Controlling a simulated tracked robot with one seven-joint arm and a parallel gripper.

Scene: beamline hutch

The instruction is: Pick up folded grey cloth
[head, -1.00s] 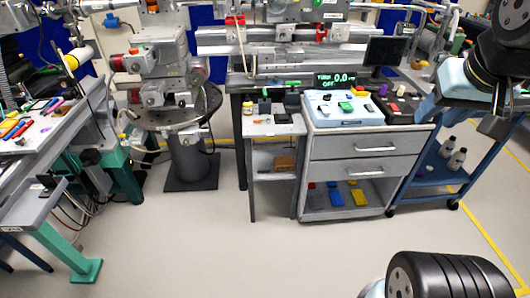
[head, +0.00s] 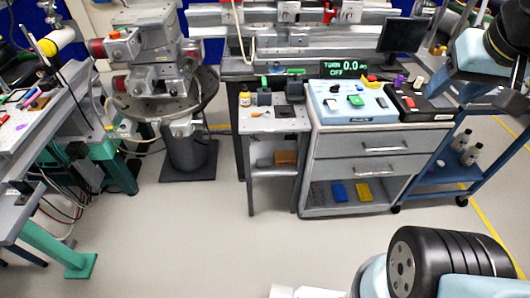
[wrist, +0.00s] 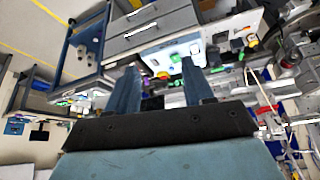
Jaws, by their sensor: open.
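I cannot make out a folded grey cloth for certain in either view. A small dark flat square (head: 284,112) lies on the narrow grey side table (head: 262,126), but I cannot tell what it is. In the wrist view my gripper (wrist: 160,82) has its two blue-grey fingers apart with nothing visible held between them. The wrist view looks over the room at a tilt, and the fingers touch nothing that I can see. In the head view my arm is at the upper right.
A grey drawer cabinet (head: 362,145) bears a pale blue control box (head: 350,115). A blue cart (head: 435,178) with bottles stands right of it. A round-topped instrument stand (head: 187,150) is behind left; a bench (head: 40,135) is at the left. The floor (head: 220,235) in front is clear.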

